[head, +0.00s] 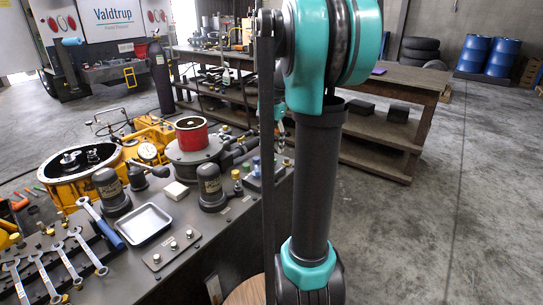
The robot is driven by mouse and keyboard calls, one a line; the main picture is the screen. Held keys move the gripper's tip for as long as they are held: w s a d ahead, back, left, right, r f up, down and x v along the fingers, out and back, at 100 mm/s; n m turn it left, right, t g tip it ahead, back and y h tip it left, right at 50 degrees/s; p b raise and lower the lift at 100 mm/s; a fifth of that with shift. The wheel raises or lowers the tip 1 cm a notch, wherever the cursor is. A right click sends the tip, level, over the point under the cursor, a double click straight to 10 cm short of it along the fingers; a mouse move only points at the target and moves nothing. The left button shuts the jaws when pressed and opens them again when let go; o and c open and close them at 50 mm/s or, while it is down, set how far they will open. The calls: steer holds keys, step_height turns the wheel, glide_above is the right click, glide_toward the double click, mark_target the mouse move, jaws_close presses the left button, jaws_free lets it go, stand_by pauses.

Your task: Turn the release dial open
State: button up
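The teardown bench (212,245) is at the left in the head view, with several transmission parts on it. No part is clearly recognisable as the release dial. A round gauge-like face (148,152) sits on yellow equipment, and a red ring-shaped part (192,133) stands on a dark round housing (197,156). Two dark capped cylinders (211,187) (109,188) stand on the bench. A small plate with several knobs (171,250) lies near its front edge. My arm crosses the middle of the view and hides what is behind it.
A metal tray (147,224), several wrenches (55,272) and a yellow housing (72,175) crowd the bench. A wooden shelf table (395,85) stands behind. Blue drums (503,56) and stacked tires (420,50) are at the back. The floor at the right is clear.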

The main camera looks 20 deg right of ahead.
mark_target(271, 158)
steer(key=shift+f, duration=2.55)
steer(key=shift+c, duration=0.4)
steer(key=c, duration=1.1)
steer(key=n, duration=1.4)
